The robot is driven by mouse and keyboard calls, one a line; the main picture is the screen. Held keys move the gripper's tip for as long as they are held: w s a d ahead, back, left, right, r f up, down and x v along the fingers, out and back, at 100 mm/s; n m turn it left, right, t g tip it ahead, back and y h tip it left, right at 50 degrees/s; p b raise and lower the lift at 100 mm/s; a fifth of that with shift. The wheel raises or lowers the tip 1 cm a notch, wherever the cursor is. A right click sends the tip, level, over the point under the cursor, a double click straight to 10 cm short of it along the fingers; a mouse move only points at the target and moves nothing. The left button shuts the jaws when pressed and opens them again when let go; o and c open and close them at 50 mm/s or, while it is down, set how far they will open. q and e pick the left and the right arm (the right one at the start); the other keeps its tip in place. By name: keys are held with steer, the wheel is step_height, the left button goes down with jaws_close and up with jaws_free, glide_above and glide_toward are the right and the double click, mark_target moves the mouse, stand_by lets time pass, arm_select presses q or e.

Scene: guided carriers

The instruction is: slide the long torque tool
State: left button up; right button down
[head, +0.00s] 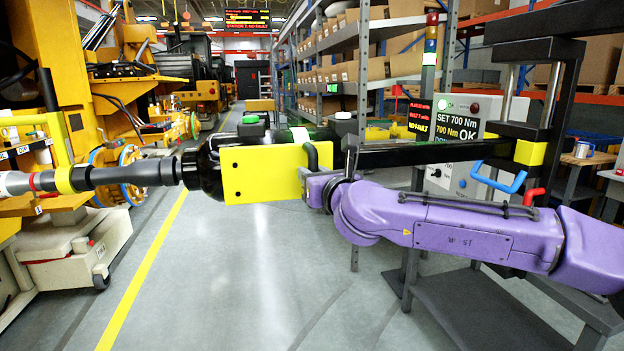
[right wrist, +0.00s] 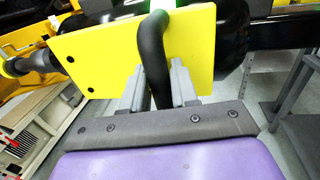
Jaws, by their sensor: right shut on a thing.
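The long torque tool (head: 262,176) lies level across the head view. It has a yellow plate on a black body, and a dark shaft runs left to grey, red and yellow collars. Its left tip is cut off by the frame. A black bar carries it from the right. My right gripper (head: 318,180) is shut on the tool's black handle (head: 320,148) at the plate's right end. In the right wrist view the grey fingers (right wrist: 160,93) stand on both sides of the curved handle (right wrist: 153,55), below the yellow plate (right wrist: 110,55). My left gripper is not in view.
A yellow machine (head: 95,110) with wheeled carriers stands on the left. A black stand (head: 545,120) and a control panel (head: 465,130) reading "SET 700 Nm" and "OK" are on the right. Shelves with boxes (head: 355,50) stand behind. The grey floor aisle (head: 240,270) is clear.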

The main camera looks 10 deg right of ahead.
steer(key=shift+s+a+y, duration=0.15)
steer(key=shift+a+y, duration=0.15)
steer(key=shift+a, duration=0.35)
steer(key=c, duration=1)
jaws_free()
steer(key=shift+a+n, duration=0.3)
steer(key=shift+a, duration=0.8)
steer(key=shift+d, duration=0.7)
steer(key=b, duration=0.4)
glide_toward(287, 169)
steer(key=s+d, duration=0.2)
steer(key=s, duration=0.4)
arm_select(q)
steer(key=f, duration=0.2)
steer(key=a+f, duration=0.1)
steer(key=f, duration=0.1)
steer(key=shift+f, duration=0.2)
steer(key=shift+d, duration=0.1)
arm_select(e)
steer(key=shift+d, duration=0.15)
